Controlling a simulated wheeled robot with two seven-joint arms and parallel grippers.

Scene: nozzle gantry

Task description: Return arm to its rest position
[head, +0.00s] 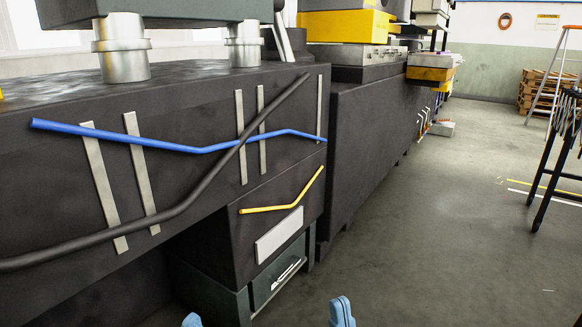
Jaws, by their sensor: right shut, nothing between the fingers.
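My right gripper (342,312) shows at the bottom edge, right of the middle, as a light blue tip. It is shut with nothing in it, in front of the grey floor and apart from the machine. A second light blue tip, my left gripper (192,321), barely shows at the bottom edge further left. Most of it is cut off, so I cannot tell if it is open. The rest of both arms is out of view.
A long dark machine bed (200,190) with blue (170,144) and yellow (283,208) pipes fills the left. The grey floor (450,230) is clear in the middle right. A black trestle (556,150) and ladder (548,80) stand right; pallets (535,90) lie behind.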

